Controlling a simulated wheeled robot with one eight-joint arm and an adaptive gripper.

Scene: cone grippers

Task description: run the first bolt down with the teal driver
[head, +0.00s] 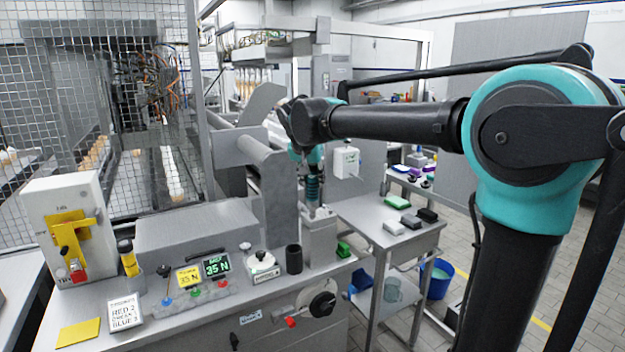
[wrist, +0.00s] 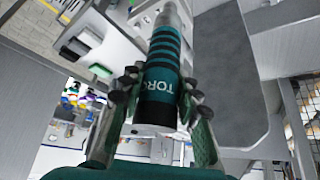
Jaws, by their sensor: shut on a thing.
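The teal driver (head: 313,187), with dark bands, stands upright above a grey metal block (head: 320,240) on the bench. Its lower end is at the block's top; I cannot tell whether it touches a bolt. In the wrist view the driver (wrist: 165,62) shows lettering starting "TOR" and its silver shank points away. My gripper (wrist: 158,98) is shut on the driver's body, with finger pads on both sides. In the head view my gripper (head: 306,155) is small and partly hidden by the arm's end. No bolt can be made out.
A steel side table (head: 378,214) is at right; wire mesh is at left.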

